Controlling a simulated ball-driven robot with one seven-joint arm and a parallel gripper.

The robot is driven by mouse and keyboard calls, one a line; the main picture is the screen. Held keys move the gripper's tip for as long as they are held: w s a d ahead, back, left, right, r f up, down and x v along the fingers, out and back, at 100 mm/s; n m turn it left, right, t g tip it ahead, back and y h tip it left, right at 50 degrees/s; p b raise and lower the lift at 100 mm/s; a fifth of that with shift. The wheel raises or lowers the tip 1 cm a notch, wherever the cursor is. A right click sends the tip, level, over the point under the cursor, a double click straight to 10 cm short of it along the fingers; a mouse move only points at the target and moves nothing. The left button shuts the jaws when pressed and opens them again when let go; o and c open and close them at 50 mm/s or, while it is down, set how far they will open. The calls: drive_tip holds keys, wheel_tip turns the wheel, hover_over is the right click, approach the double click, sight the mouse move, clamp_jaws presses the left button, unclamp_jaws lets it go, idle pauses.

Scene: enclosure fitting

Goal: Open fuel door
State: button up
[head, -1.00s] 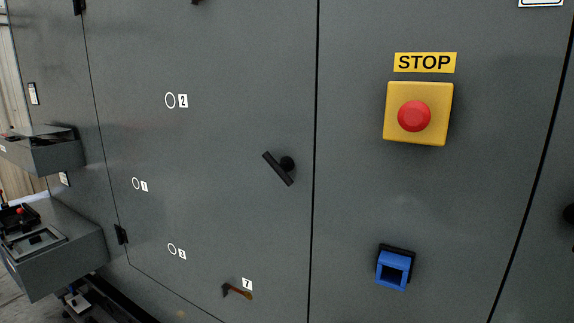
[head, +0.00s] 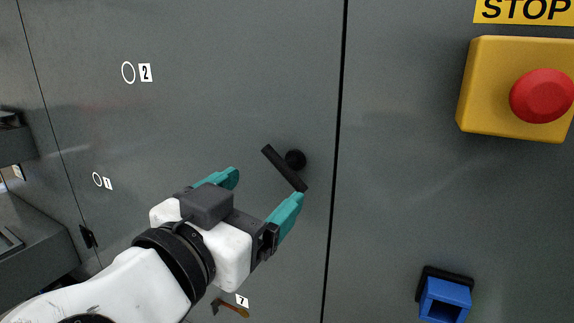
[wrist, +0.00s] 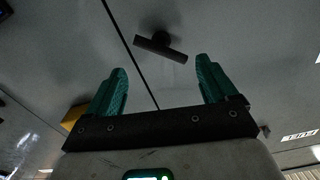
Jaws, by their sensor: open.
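The fuel door (head: 230,110) is a grey metal panel and looks shut, with a dark seam along its right edge. A black T-shaped handle (head: 283,168) sits near that seam, its bar tilted down to the right. My gripper (head: 262,187) is open and empty, its teal fingers pointing up toward the handle from the lower left. In the head view, the right fingertip appears close to the bar's lower end; I cannot tell whether they touch. In the wrist view, the handle (wrist: 160,46) lies ahead, beyond the fingertips, between the two fingers (wrist: 160,75).
A yellow box with a red stop button (head: 541,95) is on the panel to the right. A blue square socket (head: 444,299) is below it. A small brown-handled lever (head: 230,308) marked 7 is low on the door. Grey boxes (head: 30,240) jut out at the left.

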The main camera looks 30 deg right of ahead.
sight(283, 173)
drive_tip(key=p+x, duration=0.1)
drive_tip(key=x, duration=0.7)
drive_tip(key=shift+w+d+p, duration=0.1)
drive_tip(key=shift+w+p, duration=0.05)
drive_tip(key=shift+p, duration=0.2)
drive_tip(key=shift+c, duration=0.3)
drive_tip(key=shift+f, duration=0.1)
clamp_jaws()
